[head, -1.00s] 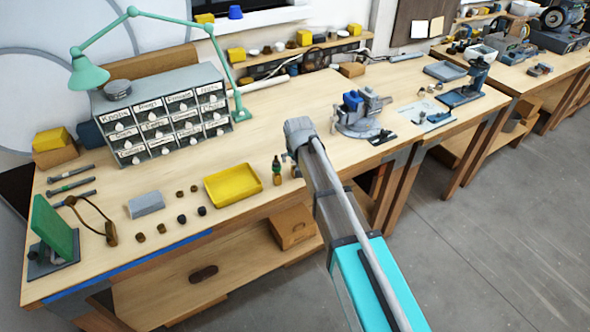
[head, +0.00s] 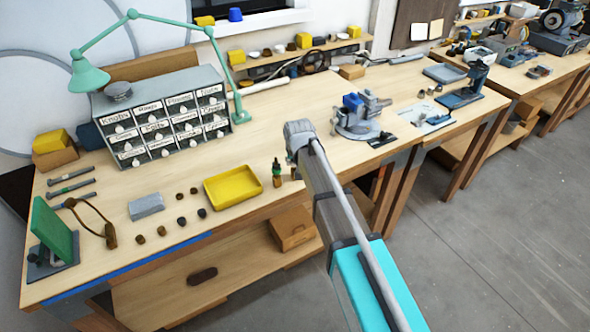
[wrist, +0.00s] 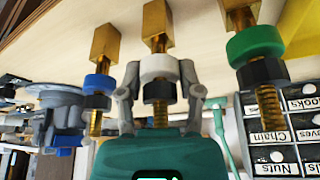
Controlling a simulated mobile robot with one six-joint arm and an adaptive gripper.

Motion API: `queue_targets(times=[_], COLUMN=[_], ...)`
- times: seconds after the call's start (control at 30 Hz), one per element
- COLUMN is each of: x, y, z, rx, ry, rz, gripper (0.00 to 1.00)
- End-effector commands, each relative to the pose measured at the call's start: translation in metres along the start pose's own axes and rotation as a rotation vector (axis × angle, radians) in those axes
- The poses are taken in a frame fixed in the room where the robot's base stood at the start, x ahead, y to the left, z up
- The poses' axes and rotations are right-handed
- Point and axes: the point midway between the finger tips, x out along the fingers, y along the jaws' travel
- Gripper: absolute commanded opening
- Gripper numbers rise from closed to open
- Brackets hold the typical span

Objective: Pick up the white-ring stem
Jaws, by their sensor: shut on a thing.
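The white-ring stem (wrist: 157,90) is in the middle of the wrist view, a brass post with a square block, a white ring and a dark nut. My gripper (wrist: 159,72) is shut on it, with one finger on each side at the white ring. A blue-ring stem (wrist: 98,84) is on its left and a green-ring stem (wrist: 254,42) on its right, both outside the fingers. In the head view, a green-ring stem (head: 277,173) stands on the bench beside my arm. My arm hides my fingertips and the held stem there.
A yellow tray (head: 233,186) lies left of the stems on the wooden bench (head: 240,131). Small dark knobs and a grey block (head: 146,206) lie further left. A labelled drawer cabinet (head: 160,118) and a green lamp (head: 90,75) stand behind. A vise (head: 357,118) is to the right.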

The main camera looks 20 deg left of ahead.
Motion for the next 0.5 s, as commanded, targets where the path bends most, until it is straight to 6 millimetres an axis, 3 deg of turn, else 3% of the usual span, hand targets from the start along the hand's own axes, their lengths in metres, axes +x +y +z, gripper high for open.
queue_targets(times=[0.5], x=[-0.011], y=[0.000], z=[-0.005], rx=[0.000], ry=[0.001], rz=[0.000], gripper=[0.00])
